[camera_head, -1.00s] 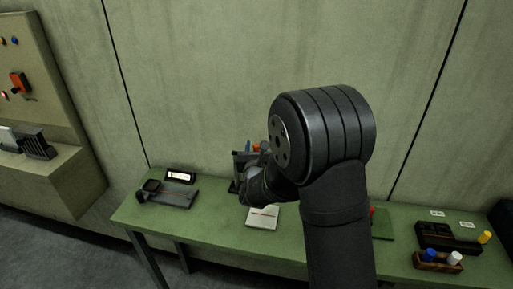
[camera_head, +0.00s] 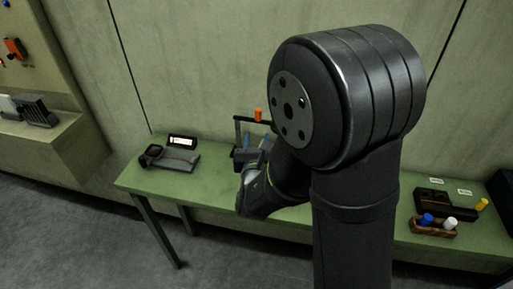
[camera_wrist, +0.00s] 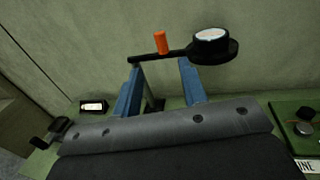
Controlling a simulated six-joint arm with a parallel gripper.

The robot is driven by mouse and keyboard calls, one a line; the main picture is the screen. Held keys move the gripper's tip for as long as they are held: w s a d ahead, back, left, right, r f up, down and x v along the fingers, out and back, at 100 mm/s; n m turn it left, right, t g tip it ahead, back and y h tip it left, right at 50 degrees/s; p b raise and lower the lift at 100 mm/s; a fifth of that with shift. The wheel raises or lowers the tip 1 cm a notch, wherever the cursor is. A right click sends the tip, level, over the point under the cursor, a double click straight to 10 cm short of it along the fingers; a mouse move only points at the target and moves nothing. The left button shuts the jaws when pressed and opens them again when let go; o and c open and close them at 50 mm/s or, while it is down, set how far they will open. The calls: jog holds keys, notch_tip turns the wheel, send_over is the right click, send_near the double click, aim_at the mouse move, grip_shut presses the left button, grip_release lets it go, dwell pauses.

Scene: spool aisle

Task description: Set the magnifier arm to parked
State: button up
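The magnifier arm (camera_wrist: 165,54) is a black bar with an upright orange handle (camera_wrist: 161,42) and a round lens head (camera_wrist: 213,44) at its right end in the wrist view. A dark post (camera_wrist: 154,98) stands under it. In the head view the bar (camera_head: 244,119) and orange handle (camera_head: 258,114) show above the bench; my arm hides the lens. My gripper (camera_wrist: 162,66) has its two blue fingers apart and empty, below and in front of the bar. The fingers also show small in the head view (camera_head: 256,138). I cannot tell whether they touch the bar.
A green bench (camera_head: 215,187) runs along the wall. A grey device (camera_head: 178,160) and a lit sign (camera_head: 182,141) stand at its left. A wooden holder (camera_head: 434,230) with coloured pegs and a dark tray (camera_head: 433,203) stand at its right. My arm hides the bench's middle.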

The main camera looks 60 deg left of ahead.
aim_at(257, 113)
jog(key=shift+v, duration=1.6)
jog(key=shift+a, duration=0.1)
jog(key=x, duration=1.7)
jog(key=shift+w, duration=0.15)
jog(key=shift+a, duration=0.15)
jog(key=shift+s+m+t+h, duration=0.25)
jog(key=shift+m+t+h, duration=0.05)
jog(key=shift+t, duration=0.1)
jog(key=shift+s+d+m+t+h, duration=0.35)
jog(key=shift+s+m+t+h, duration=0.05)
jog(key=shift+m+t+h, duration=0.4)
jog(key=shift+s+d+m+t+h, duration=0.4)
jog(key=shift+m+t+h, duration=0.3)
jog(key=shift+t+h, duration=0.2)
jog(key=s+m+t+h, duration=0.1)
jog(key=h, duration=0.1)
jog(key=m+t+h, duration=0.1)
jog(key=h, duration=0.1)
jog(key=s+m+t+h, duration=0.1)
jog(key=m, duration=0.1)
jog(key=shift+s+d+h, duration=0.2)
jog(key=shift+s+h, duration=0.2)
jog(key=v, duration=0.8)
